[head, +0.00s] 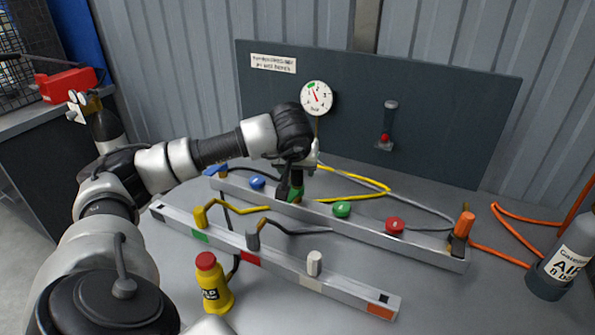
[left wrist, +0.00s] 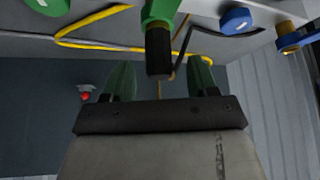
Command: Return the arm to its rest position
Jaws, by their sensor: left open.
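My left arm reaches in from the left in the head view. Its gripper (head: 293,188) is at the rear manifold rail (head: 370,233), between the blue knob (head: 257,183) and the green knob (head: 341,209). In the left wrist view the gripper (left wrist: 160,78) is open, with one green finger on each side of a green fitting with a black end (left wrist: 158,48). I cannot tell whether the fingers touch it. My right gripper is not in view.
A front rail (head: 340,292) carries yellow, dark grey and white fittings. A yellow bottle with a red cap (head: 212,284) stands before it. A dark panel with a gauge (head: 317,97) rises behind. A grey AIR cylinder (head: 563,262) stands at right, with orange hose nearby.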

